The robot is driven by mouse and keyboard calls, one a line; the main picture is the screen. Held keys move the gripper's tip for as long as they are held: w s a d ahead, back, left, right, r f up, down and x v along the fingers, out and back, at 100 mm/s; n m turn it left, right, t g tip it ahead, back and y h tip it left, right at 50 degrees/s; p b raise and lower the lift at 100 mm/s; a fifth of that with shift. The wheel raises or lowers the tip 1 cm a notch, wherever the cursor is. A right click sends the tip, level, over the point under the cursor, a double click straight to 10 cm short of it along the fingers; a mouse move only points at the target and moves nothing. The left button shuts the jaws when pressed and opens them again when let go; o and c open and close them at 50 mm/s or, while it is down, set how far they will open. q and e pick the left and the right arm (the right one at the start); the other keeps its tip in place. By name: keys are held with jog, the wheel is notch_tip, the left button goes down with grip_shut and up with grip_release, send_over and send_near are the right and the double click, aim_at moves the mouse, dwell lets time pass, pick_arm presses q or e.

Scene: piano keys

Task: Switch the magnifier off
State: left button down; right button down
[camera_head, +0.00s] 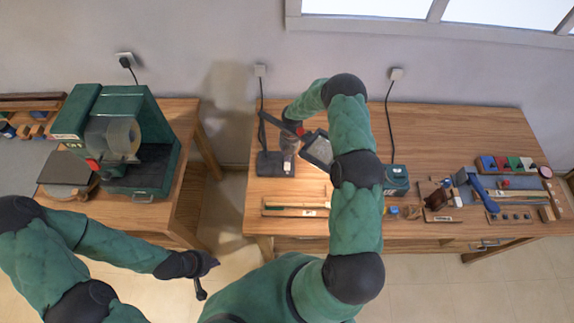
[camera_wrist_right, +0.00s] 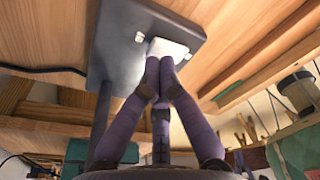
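The magnifier stands at the left of the right-hand table, with a dark square base (camera_head: 275,164), a thin dark arm and a dark-framed lens head (camera_head: 318,150). In the right wrist view its base (camera_wrist_right: 112,45) fills the upper middle and carries a white switch (camera_wrist_right: 170,50). My right gripper (camera_wrist_right: 162,66) has its fingertips together, empty, right in front of the switch. The tips overlap the switch's near edge; I cannot tell whether they touch it. In the head view this gripper is mostly hidden beside the lens.
A green machine (camera_head: 118,140) stands on the left table. A green box (camera_head: 396,180) and several tools lie along the right table (camera_head: 440,125). A wooden rack (camera_head: 290,207) lies in front of the magnifier. Cords run up to wall sockets. A floor gap separates the tables.

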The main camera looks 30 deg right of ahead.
jog(key=shift+f+b, duration=0.85)
jog(key=shift+f, duration=0.1)
dwell(0.5)
jog(key=shift+r+p, duration=1.5)
jog(key=shift+r, duration=2.05)
